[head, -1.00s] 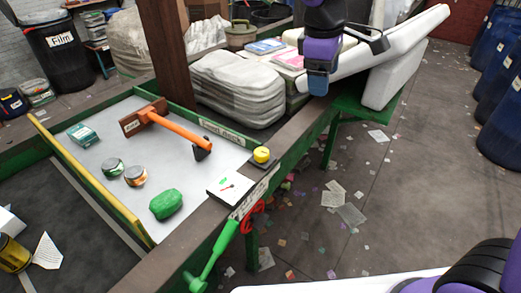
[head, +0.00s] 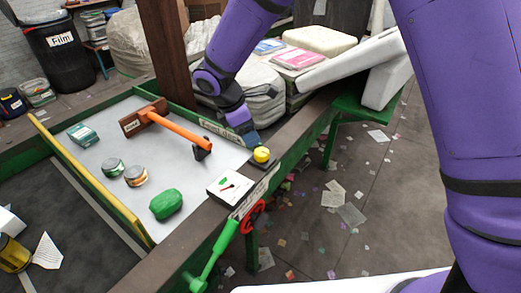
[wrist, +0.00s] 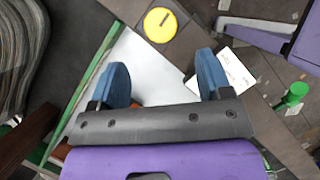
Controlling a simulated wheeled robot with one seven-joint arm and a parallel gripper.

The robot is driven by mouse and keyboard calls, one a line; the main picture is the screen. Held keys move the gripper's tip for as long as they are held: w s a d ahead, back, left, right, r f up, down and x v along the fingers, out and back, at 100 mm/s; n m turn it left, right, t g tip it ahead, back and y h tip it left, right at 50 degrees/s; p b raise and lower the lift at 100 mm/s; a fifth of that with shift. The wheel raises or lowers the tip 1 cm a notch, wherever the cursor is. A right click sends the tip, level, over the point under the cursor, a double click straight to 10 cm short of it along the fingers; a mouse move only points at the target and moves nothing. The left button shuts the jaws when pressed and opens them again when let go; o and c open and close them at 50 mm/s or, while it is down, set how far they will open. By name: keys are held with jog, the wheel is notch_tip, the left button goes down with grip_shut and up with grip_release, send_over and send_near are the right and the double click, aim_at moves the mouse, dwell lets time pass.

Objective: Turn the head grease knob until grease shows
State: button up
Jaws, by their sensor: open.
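A round yellow knob (head: 261,155) sits on a dark base on the edge beam of the sorting table. I take it for the grease knob; no grease can be made out. In the wrist view the knob (wrist: 160,24) shows a dark line across its top. My gripper (head: 246,130) is just behind and above the knob in the head view. In the wrist view my gripper (wrist: 163,70) is open and empty, its blue fingers apart, with the knob beyond the fingertips and roughly centred between them. The fingers do not appear around it.
A white box (head: 229,188) with green and red marks stands near the knob. A red wheel (head: 252,216) and green lever (head: 213,262) are on the beam's outer side. An orange-handled tool (head: 178,128), cans and a green lump (head: 166,204) lie on the tray.

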aim_at(261, 151)
jog(key=x, duration=0.8)
jog(key=shift+d+f, duration=0.15)
jog(key=shift+f, duration=0.2)
jog(key=c, duration=0.9)
